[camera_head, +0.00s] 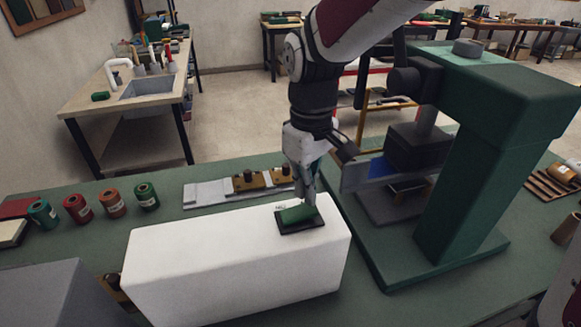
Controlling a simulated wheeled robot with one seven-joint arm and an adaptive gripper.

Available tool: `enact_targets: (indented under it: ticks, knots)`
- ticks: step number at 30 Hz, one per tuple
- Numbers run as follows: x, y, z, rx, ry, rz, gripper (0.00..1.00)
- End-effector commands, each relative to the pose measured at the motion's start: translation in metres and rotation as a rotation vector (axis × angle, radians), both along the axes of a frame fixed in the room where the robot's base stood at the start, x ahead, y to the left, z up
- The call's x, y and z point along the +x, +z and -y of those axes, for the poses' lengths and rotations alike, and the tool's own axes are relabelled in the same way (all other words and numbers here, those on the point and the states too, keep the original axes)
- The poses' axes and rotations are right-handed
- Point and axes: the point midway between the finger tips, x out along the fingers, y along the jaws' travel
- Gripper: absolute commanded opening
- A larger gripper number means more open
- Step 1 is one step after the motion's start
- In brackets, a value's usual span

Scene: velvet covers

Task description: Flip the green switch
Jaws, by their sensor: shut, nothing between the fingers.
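The green switch (297,213) is a green rocker on a small dark base plate. It sits on top of a white block (190,262) on the green table, near the block's right end. My gripper (309,203) points down right over the right part of the switch, its fingers closed and empty. The fingertips overlap the switch in the picture, so I cannot tell whether they touch it.
A large green press (463,180) stands close on the right of my gripper. Thread spools (112,204) stand at the left. A metal bar with brass blocks (207,193) lies behind the white block. A grey block (55,292) is at the front left.

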Motion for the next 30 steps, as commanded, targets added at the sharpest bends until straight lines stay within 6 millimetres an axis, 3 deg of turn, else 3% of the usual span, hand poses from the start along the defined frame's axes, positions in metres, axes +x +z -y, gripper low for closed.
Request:
enact_targets:
  ticks: [30]
  knots:
    - [0.000, -0.011, 0.000, -0.001, 0.000, -0.001, 0.00]
